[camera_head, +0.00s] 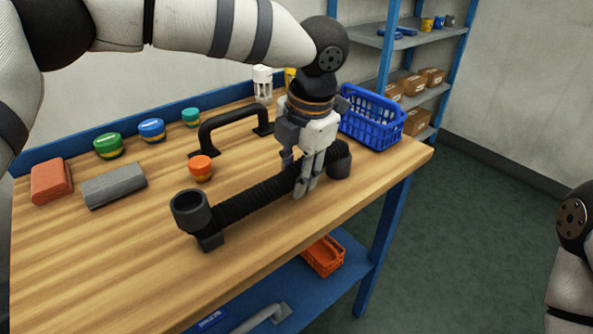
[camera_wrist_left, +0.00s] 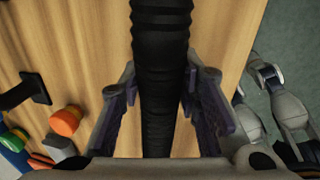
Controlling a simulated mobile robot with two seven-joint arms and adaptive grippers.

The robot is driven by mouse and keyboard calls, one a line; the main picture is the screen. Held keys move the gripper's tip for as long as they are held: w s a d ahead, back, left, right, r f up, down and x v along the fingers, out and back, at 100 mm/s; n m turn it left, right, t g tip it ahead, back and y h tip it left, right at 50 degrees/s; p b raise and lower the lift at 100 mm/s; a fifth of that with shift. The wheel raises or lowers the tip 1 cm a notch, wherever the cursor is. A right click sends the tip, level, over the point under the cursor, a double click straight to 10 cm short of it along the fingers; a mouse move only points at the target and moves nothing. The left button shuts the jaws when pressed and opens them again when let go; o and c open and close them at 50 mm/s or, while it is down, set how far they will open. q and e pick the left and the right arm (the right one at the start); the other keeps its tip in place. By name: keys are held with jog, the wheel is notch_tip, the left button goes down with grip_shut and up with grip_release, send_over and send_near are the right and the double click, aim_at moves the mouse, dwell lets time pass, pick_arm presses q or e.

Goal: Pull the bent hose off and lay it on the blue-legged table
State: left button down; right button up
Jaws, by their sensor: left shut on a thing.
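The black ribbed hose (camera_head: 252,200) runs low over the wooden top of the blue-legged table (camera_head: 120,270). Its left end is at a dark upright open collar (camera_head: 190,210) with a block below; its right end is at a dark elbow-like piece (camera_head: 342,163). I cannot tell whether the ends are joined to them. My left gripper (camera_head: 307,182) points down and is shut on the hose near its right end. In the left wrist view the hose (camera_wrist_left: 162,65) passes between the two fingers (camera_wrist_left: 160,105). My right arm shows at the right edge of the head view, without its gripper.
A black handle (camera_head: 230,125), an orange-capped jar (camera_head: 200,168), several other jars, a red block (camera_head: 52,181) and a grey block (camera_head: 113,186) stand behind the hose. A blue basket (camera_head: 372,120) is at the back right. The tabletop's front left is clear.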

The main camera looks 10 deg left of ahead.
pick_arm(q)
jog(key=shift+r, duration=0.2)
pick_arm(e)
jog(key=shift+w+r, duration=0.2)
jog(key=shift+w, duration=0.05)
pick_arm(q)
jog(key=c, duration=1.1)
grip_release()
jog(key=shift+f, duration=0.1)
jog(key=o, duration=0.5)
jog(key=shift+s+d+r+p, duration=0.1)
jog(key=shift+d+r+p, duration=0.1)
jog(key=shift+r, duration=0.55)
jog(key=shift+s+d+r+p, duration=0.1)
jog(key=shift+r+p, duration=0.1)
jog(key=shift+r, duration=0.6)
jog(key=shift+s+d+r+p, duration=0.1)
jog(key=shift+r+p, duration=0.1)
jog(key=shift+r, duration=0.55)
pick_arm(e)
jog(key=shift+w+r+t, duration=0.4)
jog(key=shift+w+r, duration=0.2)
jog(key=shift+w, duration=0.05)
